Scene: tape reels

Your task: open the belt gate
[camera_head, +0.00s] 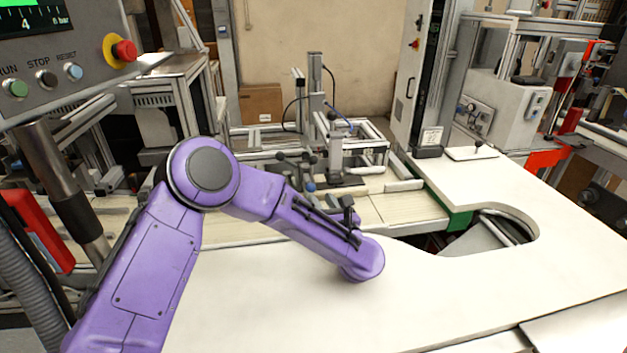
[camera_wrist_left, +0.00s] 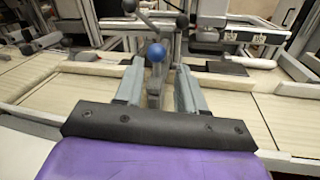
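A blue ball knob (camera_head: 310,187) on a small upright lever stands at the belt, among dark-knobbed levers. It shows larger in the left wrist view (camera_wrist_left: 155,52). Which part is the belt gate is not clear to me. My left gripper (camera_head: 338,205) is at the near edge of the belt, close to the blue knob and largely hidden by my purple wrist in the head view. In the left wrist view its two grey fingers (camera_wrist_left: 158,80) are apart, with the knob's lever showing between or just beyond them. Contact cannot be told. My right gripper is out of view.
The pale belt (camera_head: 405,207) runs behind my left wrist. A white worktop (camera_head: 300,310) with a curved cutout lies in front and is clear. A metal fixture (camera_head: 337,150) stands beyond the belt. A control panel (camera_head: 60,65) is at upper left.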

